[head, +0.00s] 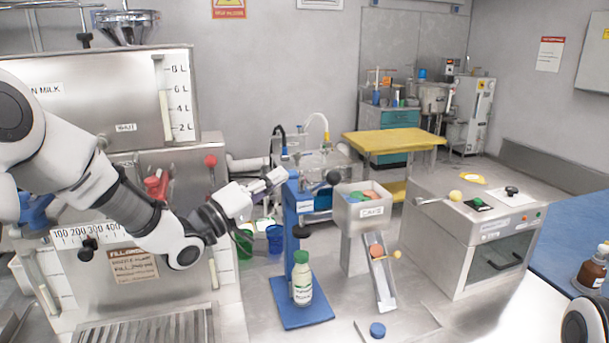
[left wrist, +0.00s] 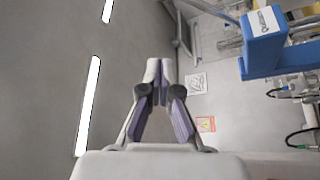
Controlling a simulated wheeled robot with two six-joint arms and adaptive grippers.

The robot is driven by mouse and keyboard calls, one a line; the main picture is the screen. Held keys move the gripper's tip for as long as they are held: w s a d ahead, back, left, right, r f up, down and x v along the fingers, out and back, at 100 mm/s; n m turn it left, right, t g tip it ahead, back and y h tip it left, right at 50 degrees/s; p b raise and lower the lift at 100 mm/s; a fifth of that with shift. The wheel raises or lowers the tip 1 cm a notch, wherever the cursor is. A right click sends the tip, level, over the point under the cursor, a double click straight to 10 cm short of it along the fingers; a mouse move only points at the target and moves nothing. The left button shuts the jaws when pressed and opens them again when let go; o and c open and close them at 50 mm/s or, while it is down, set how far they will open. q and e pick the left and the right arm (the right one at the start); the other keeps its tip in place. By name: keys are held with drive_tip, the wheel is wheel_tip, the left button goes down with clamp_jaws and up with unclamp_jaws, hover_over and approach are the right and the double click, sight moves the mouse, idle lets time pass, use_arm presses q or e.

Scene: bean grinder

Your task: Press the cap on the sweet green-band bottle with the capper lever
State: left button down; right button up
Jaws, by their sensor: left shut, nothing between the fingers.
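The blue capper (head: 290,215) stands mid-bench, with a black press head (head: 301,231) and a lever ending in a dark round knob (head: 333,177). The white bottle (head: 302,284) with a green top stands upright on the capper's blue base, under the press head. A gap shows between head and bottle top. Whether the cap is fully seated cannot be told. My left gripper (head: 277,177) is shut and empty beside the capper's top, left of the knob. In the left wrist view its fingertips (left wrist: 159,70) meet, and the blue capper (left wrist: 262,42) is at upper right, apart from them.
A caps bin (head: 368,212) with a sloping chute (head: 379,275) stands right of the capper. A blue cap (head: 377,330) lies on the front bench. A steel machine (head: 480,235) stands farther right, a large milk tank (head: 110,100) at left. Green and blue cups (head: 274,238) are behind.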

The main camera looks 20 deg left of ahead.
use_arm(q)
wheel_tip(320, 180, up, 3)
drive_tip(key=p, duration=0.4)
hover_over(322, 184)
drive_tip(key=s+a, duration=0.1)
drive_tip(key=a, duration=0.1)
drive_tip(key=s+d+f, duration=0.2)
drive_tip(key=shift+s+d+f, duration=0.1)
drive_tip(key=shift+s+f, duration=0.2)
